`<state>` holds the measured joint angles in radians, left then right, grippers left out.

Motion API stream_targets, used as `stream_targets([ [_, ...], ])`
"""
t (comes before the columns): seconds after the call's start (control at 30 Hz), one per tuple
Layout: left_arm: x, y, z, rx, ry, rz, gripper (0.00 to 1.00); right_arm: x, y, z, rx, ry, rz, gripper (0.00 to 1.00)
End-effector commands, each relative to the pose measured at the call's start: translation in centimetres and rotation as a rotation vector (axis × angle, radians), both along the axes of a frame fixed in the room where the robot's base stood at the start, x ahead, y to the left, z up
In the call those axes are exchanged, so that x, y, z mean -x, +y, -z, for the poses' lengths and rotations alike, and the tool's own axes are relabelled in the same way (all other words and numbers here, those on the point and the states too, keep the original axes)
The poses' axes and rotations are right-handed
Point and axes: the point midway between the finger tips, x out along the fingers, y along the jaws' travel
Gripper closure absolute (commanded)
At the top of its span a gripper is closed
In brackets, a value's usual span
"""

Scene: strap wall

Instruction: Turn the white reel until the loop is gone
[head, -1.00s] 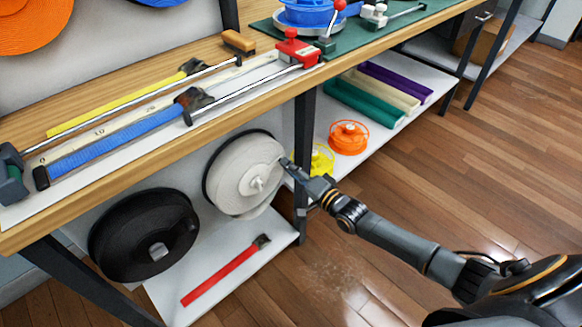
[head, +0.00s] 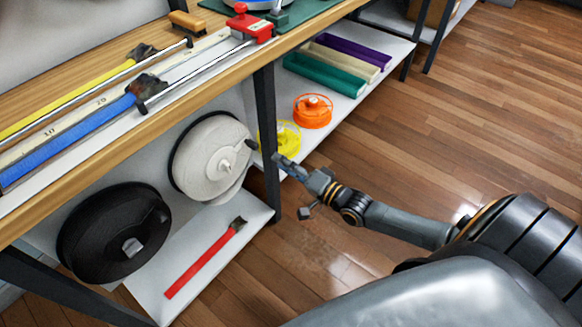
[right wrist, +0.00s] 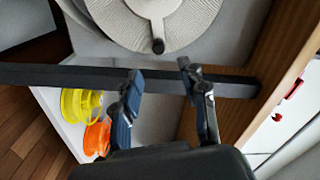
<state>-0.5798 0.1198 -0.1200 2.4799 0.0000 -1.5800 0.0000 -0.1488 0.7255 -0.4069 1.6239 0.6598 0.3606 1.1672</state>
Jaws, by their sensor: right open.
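The white reel (head: 208,158) stands upright under the bench, with a hub in its middle and a small dark crank knob (head: 251,144) at its right edge. A slack white loop (head: 235,187) hangs at the reel's lower right. My right gripper (head: 291,186) is open and empty, to the right of the reel and apart from it. In the right wrist view the open fingers (right wrist: 160,69) point toward the reel (right wrist: 190,25), with the knob (right wrist: 158,46) just beyond and between their tips. My left gripper is not in view.
A dark bench leg (head: 267,140) stands between the reel and the right-hand shelf, close to my gripper. A black reel (head: 112,235) is at the left, and a red strap (head: 203,260) lies on the low shelf. Orange (head: 313,111) and yellow (head: 284,138) spools sit behind the leg.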

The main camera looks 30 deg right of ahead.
Motion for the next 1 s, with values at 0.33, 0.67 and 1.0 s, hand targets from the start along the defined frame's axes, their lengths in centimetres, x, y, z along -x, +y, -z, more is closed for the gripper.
stream_targets([
  [0.33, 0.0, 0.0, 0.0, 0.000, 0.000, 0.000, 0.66, 2.1, -0.8, 0.0, 0.000, 0.000, 0.000, 0.57],
  [0.67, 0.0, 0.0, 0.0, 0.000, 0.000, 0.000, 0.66, 2.1, -0.8, 0.0, 0.000, 0.000, 0.000, 0.57],
  [1.0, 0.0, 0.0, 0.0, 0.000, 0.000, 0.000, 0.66, 2.1, -0.8, 0.0, 0.000, 0.000, 0.000, 0.57],
])
